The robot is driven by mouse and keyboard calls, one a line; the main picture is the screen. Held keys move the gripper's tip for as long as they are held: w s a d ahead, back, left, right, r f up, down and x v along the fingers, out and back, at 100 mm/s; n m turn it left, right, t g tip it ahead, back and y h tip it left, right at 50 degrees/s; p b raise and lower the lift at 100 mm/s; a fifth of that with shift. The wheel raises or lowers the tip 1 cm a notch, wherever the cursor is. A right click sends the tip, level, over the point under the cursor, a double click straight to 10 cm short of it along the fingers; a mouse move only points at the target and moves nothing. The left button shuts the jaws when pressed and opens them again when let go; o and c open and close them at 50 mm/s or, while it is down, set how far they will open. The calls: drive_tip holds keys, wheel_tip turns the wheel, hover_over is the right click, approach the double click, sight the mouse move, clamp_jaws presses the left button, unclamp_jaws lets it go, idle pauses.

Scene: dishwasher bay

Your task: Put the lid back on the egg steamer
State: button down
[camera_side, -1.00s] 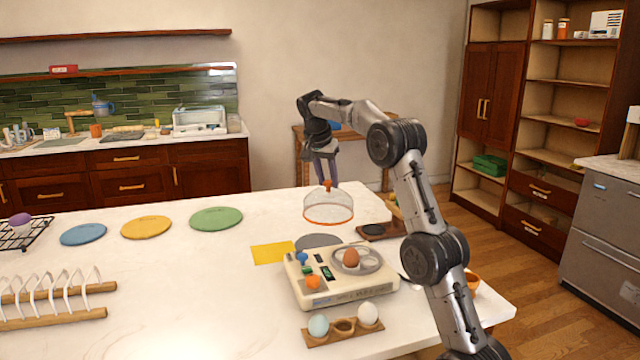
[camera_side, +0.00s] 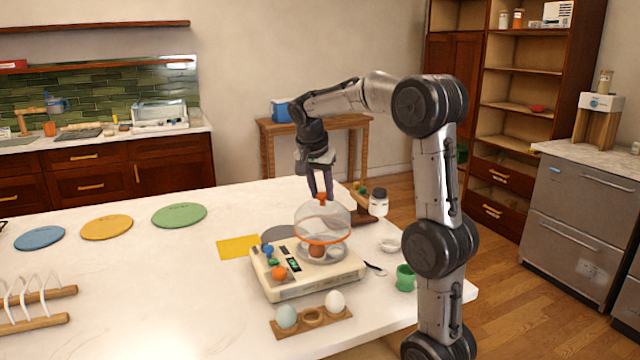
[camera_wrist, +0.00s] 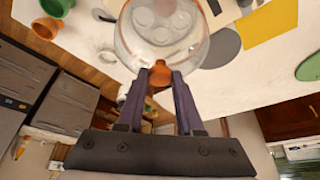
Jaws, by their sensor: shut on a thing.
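The egg steamer (camera_side: 280,285) is a cream box with coloured knobs and a small display, on the white counter. A brown egg (camera_side: 317,251) sits in its round heating plate at the right of its top. The clear domed lid (camera_side: 322,222) has an orange rim and an orange knob. My gripper (camera_side: 322,196) is shut on the knob, and the lid hangs over the plate and egg. I cannot tell whether the rim touches the plate. The wrist view shows my fingers (camera_wrist: 160,80) on both sides of the knob, with the round plate's cups seen through the lid (camera_wrist: 150,45).
A wooden egg holder (camera_side: 312,320) with two pale eggs stands in front of the steamer. A green cup (camera_side: 405,278) and a small white dish (camera_side: 390,244) are to the right. A yellow sheet (camera_side: 237,247) and grey disc lie behind. The left counter has open room.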

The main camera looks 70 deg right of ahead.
sight(321, 206)
drive_tip(key=shift+f, duration=2.25)
drive_tip(key=shift+f, duration=0.15)
idle(0.7)
unclamp_jaws()
idle(0.3)
drive_tip(key=shift+r, duration=3.45)
drive_tip(key=shift+c, duration=0.2)
clamp_jaws()
